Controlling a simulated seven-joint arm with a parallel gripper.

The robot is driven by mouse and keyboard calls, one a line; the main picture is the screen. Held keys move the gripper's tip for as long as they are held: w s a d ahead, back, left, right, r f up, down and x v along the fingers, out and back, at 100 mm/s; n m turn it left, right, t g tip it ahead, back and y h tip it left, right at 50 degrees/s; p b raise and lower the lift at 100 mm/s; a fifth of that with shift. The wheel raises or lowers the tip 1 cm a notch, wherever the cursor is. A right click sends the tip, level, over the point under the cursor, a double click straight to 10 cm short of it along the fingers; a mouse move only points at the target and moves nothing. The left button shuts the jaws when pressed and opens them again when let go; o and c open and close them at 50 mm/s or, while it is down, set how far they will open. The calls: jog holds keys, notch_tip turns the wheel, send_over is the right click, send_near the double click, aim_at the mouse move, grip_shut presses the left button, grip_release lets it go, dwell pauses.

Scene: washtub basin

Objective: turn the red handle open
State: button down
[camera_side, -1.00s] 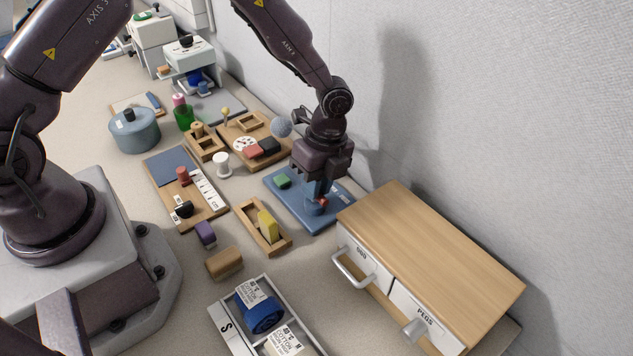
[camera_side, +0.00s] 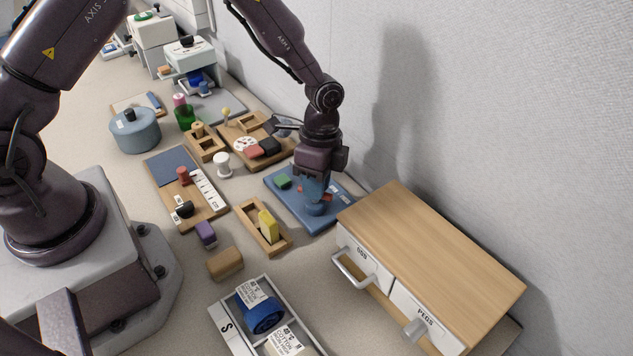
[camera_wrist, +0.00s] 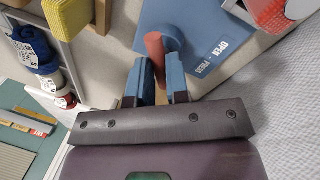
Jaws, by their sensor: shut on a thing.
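The red handle (camera_wrist: 155,46) shows in the wrist view as a rounded red bar, its lower end between my blue fingertips. It stands over a blue board (camera_wrist: 200,30) lettered "OPEN" and "PRESS". My gripper (camera_wrist: 160,75) is shut on the handle, which hides part of the grip. In the side view my gripper (camera_side: 315,184) points down over the blue board (camera_side: 290,208). A round blue base (camera_side: 314,208) sits just under the fingers, with small bits of red beside them; the handle's exact angle is hard to tell there.
A green block (camera_side: 282,181) sits on the same board. A wooden drawer cabinet (camera_side: 430,255) stands close at right, against the wall. A wooden tray with a yellow block (camera_side: 268,225) lies in front of the board. Other boards and parts crowd the left.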

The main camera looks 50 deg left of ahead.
jog(key=n, duration=0.5)
jog(key=shift+a+n+t+h, duration=0.1)
jog(key=shift+n+t+h, duration=0.2)
jog(key=n+t, duration=0.1)
jog(key=n, duration=0.5)
jog(key=shift+s, duration=0.15)
jog(key=c, duration=1.1)
grip_release()
notch_tip(320, 180, up, 13)
jog(key=a, duration=0.2)
jog(key=shift+a, duration=0.25)
jog(key=shift+f, duration=0.1)
